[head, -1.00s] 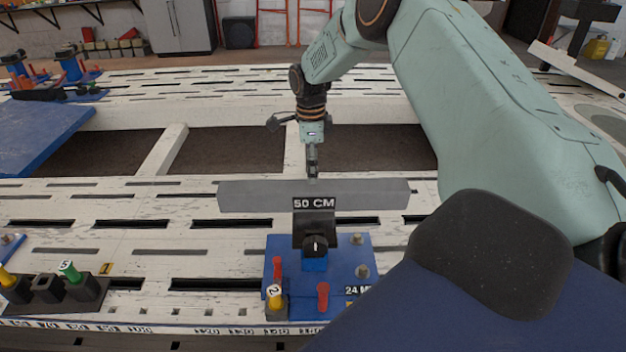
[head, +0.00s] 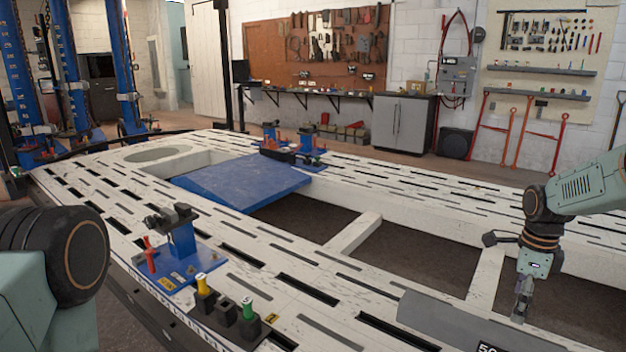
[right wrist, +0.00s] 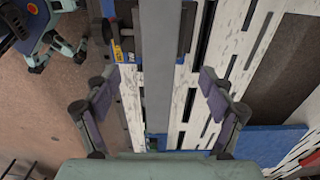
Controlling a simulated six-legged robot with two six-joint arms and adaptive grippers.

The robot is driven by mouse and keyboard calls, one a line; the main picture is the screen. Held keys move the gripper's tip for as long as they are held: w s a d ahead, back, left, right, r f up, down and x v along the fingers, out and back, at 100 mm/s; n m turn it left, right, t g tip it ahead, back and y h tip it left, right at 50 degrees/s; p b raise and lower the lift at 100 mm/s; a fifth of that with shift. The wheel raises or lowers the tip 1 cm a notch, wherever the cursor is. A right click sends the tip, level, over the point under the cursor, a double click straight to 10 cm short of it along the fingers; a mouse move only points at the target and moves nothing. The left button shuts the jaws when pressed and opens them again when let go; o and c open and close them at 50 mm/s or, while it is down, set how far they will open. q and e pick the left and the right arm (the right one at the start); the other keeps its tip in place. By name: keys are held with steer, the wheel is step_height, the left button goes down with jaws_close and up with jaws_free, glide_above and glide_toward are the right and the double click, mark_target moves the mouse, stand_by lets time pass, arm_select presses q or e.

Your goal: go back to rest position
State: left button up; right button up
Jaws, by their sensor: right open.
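My right gripper (head: 521,305) hangs pointing down at the right of the head view, just behind the far edge of a grey bar (head: 440,318). In the right wrist view its two fingers (right wrist: 158,82) are spread wide, one on each side of the grey bar (right wrist: 157,60), with nothing between them held. I cannot tell how high the fingertips are above the bar. Part of my left arm shows at the left edge of the head view; its gripper is out of view.
A blue fixture (head: 180,248) with a clamp stands on the white slotted bench (head: 290,262). Beside it is a black block (head: 232,318) with yellow and green pegs. A blue plate (head: 240,183) lies farther back. Dark openings lie between the bench beams.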

mark_target(508, 336)
step_height(508, 336, down, 10)
steer(key=shift+s+f, duration=0.1)
steer(key=shift+d+r, duration=0.1)
steer(key=shift+r, duration=0.5)
